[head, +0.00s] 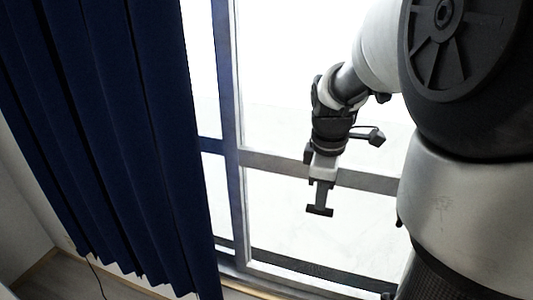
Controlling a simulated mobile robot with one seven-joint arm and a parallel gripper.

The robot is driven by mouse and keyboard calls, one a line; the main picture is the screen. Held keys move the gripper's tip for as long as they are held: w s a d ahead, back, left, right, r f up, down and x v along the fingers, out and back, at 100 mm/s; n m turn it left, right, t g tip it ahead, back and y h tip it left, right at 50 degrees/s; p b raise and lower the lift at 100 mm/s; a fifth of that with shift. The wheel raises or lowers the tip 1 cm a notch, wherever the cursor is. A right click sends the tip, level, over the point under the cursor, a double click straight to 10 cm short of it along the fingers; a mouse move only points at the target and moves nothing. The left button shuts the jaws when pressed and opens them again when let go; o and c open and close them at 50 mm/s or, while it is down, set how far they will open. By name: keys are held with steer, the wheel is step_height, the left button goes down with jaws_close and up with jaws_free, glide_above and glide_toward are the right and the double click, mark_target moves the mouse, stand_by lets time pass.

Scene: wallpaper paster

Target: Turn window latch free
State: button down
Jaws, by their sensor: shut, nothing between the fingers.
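The window (275,100) fills the middle of the head view, with bright panes in a grey frame. Its upright post (236,190) stands beside the curtain, and a crossbar (270,161) runs behind my arm. I cannot make out a window latch; it may be hidden behind my arm or the curtain, or be out of view. My gripper (320,210) points down in front of the lower pane, just below the crossbar. It is shut and empty. I cannot tell how far it is from the glass.
A dark blue curtain (110,130) hangs in folds along the left, covering that side of the window. A dark rail (300,265) runs along the window's bottom. A thin cable (95,275) lies near the floor at lower left. My arm blocks the right side.

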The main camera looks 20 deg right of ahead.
step_height(320, 180, down, 2)
steer(key=t+b, duration=0.1)
steer(key=b, duration=0.2)
steer(key=shift+s+h, duration=0.1)
steer(key=shift+h, duration=0.3)
steer(key=shift+r, duration=0.1)
